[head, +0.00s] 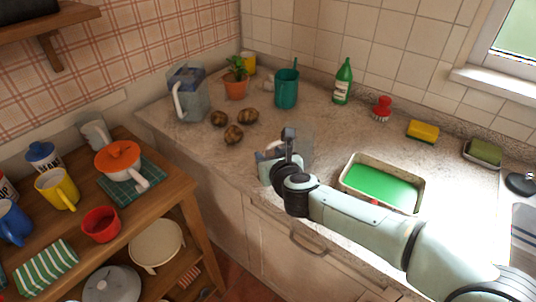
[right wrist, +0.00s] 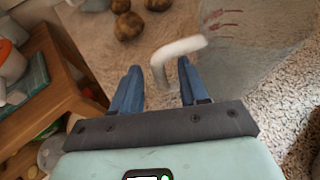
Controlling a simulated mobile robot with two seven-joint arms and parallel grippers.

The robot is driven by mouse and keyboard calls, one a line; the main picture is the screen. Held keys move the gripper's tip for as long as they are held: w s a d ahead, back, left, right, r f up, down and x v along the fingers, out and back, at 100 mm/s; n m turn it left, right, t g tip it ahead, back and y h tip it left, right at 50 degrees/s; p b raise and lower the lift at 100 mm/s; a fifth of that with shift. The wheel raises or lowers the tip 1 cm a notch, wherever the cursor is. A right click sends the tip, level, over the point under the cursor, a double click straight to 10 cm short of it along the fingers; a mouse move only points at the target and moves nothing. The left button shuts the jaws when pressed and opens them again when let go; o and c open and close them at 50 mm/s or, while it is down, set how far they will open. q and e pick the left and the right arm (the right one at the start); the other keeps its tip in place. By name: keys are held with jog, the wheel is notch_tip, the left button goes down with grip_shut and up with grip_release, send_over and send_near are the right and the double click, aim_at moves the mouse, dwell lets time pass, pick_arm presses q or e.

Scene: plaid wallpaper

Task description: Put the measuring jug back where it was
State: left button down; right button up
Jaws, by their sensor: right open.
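The measuring jug (head: 304,138) is clear, with red markings and a white handle. It stands on the counter just behind my right gripper (head: 272,163), which partly hides it in the head view. In the right wrist view the jug (right wrist: 255,42) fills the upper right, and its handle hangs down between the two blue fingers of my right gripper (right wrist: 158,82). The fingers are open, one on each side of the handle, and gaps show beside it. My left gripper is not in view.
A tray (head: 424,190) with a green inside lies right of the jug. Several brown potatoes (head: 234,134) lie behind left. A grey pitcher (head: 190,97), a plant pot (head: 236,88) and a teal container (head: 286,90) stand farther back. A wooden trolley (head: 178,188) stands left.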

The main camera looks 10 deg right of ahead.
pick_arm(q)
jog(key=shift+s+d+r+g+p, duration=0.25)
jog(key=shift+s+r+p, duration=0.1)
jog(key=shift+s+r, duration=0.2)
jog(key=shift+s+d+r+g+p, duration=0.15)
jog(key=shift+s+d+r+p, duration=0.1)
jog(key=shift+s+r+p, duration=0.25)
pick_arm(e)
jog(key=v, duration=1)
jog(key=shift+s, duration=0.3)
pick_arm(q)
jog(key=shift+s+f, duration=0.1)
